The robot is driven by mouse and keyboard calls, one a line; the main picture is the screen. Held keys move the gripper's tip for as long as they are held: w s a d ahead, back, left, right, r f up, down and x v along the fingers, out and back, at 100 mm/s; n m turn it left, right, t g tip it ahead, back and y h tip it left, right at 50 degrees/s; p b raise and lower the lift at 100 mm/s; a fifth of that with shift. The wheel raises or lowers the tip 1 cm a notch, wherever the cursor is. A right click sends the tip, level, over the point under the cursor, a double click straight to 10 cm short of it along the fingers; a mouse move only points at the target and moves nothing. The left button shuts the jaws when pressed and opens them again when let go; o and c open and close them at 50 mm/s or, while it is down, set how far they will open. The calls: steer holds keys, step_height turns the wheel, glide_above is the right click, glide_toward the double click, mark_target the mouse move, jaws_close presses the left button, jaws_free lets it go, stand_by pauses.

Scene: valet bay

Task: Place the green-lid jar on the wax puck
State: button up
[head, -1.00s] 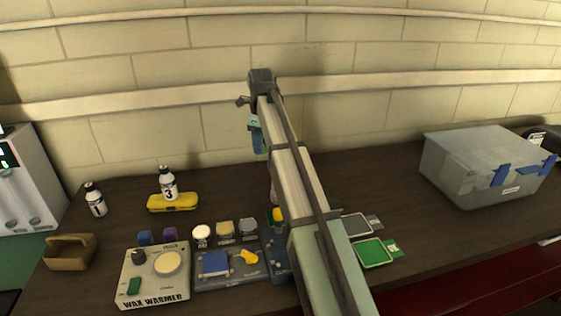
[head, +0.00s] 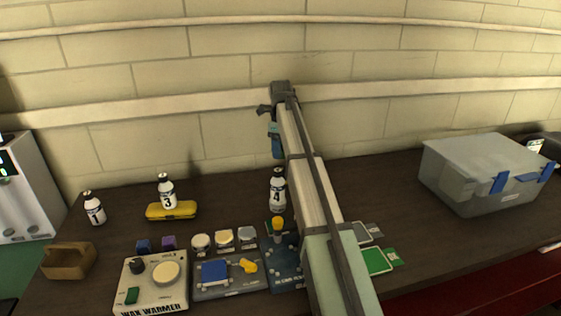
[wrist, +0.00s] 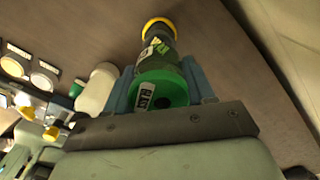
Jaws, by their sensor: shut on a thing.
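My gripper (wrist: 163,78) is shut on the green-lid jar (wrist: 160,91). In the wrist view the green lid with a dark centre and a label faces the camera. The dark body runs away between the blue fingers to a yellow ring at its far end. In the head view my gripper (head: 276,148) points down, raised near the back wall, and the jar is mostly hidden. Several things on the bench could be the wax puck; the cream disc (head: 166,273) on the wax warmer (head: 150,290) and the pale round pads (head: 224,238) lie front left of my gripper.
A white bottle marked 4 (head: 277,190) stands below my gripper. Bottle 3 (head: 166,188) is by a yellow case (head: 171,210); bottle 1 (head: 94,208) and a brown basket (head: 68,259) are left. A clear bin (head: 480,178) stands right. The back bench is partly clear.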

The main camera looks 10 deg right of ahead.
steer(key=shift+f, duration=2.4)
steer(key=shift+f, duration=0.1)
steer(key=o, duration=1)
step_height(320, 180, up, 12)
steer(key=shift+r, duration=0.15)
